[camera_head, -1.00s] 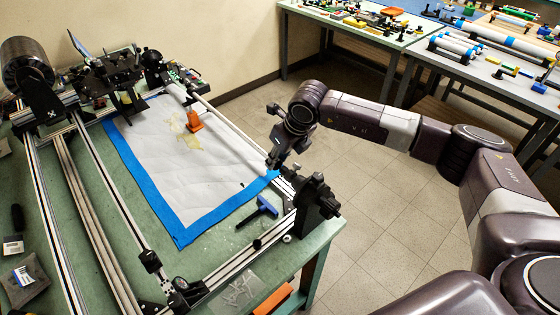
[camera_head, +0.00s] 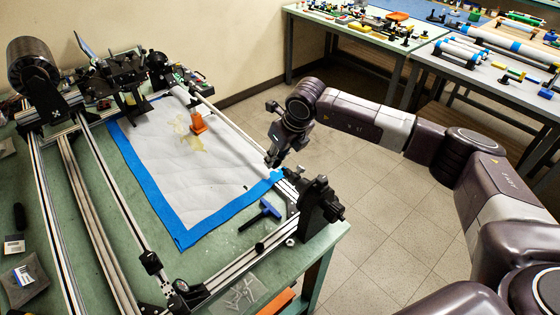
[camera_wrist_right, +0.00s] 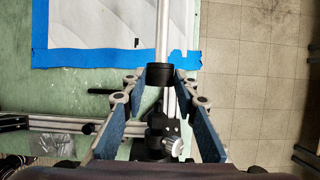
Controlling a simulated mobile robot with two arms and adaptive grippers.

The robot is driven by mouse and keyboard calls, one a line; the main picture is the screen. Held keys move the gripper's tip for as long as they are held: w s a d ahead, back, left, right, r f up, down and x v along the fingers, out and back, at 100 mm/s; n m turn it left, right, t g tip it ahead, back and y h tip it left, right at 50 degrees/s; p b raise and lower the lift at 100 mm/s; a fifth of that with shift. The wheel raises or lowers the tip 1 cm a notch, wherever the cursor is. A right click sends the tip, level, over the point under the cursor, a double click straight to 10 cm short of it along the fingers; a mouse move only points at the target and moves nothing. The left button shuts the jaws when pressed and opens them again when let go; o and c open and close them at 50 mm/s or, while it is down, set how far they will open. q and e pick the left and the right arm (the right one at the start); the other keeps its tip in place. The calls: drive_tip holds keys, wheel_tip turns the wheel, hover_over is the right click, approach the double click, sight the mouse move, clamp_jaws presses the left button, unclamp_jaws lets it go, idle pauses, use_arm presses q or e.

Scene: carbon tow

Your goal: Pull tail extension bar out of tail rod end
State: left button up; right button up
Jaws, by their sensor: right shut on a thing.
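A long pale rod (camera_head: 228,132) runs along the right edge of the bench; it also shows in the right wrist view (camera_wrist_right: 162,28). A black cylindrical piece (camera_wrist_right: 160,75) sits at its near end. My right gripper (camera_head: 273,163) is at this end, and its fingertips (camera_wrist_right: 161,80) are shut on the black piece from both sides. I cannot tell where the tail extension bar meets the tail rod end, as the gripper hides the joint in the head view. The black tailstock (camera_head: 320,200) stands just beyond, toward the near corner. My left gripper is not in view.
A white sheet with blue tape edges (camera_head: 185,240) covers the bench beside the rod. Metal rails (camera_head: 100,225) run along the left. Floor right of the bench is clear.

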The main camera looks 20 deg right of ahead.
sight(265, 152)
drive_tip(key=shift+w+a, duration=0.25)
drive_tip(key=shift+w, duration=0.4)
drive_tip(key=shift+w+a+b, duration=0.25)
drive_tip(key=shift+w+b, duration=0.45)
drive_tip(key=shift+w+a+b, duration=0.25)
drive_tip(key=shift+w+b, duration=0.05)
drive_tip(key=shift+w, duration=0.4)
drive_tip(key=shift+r, duration=0.1)
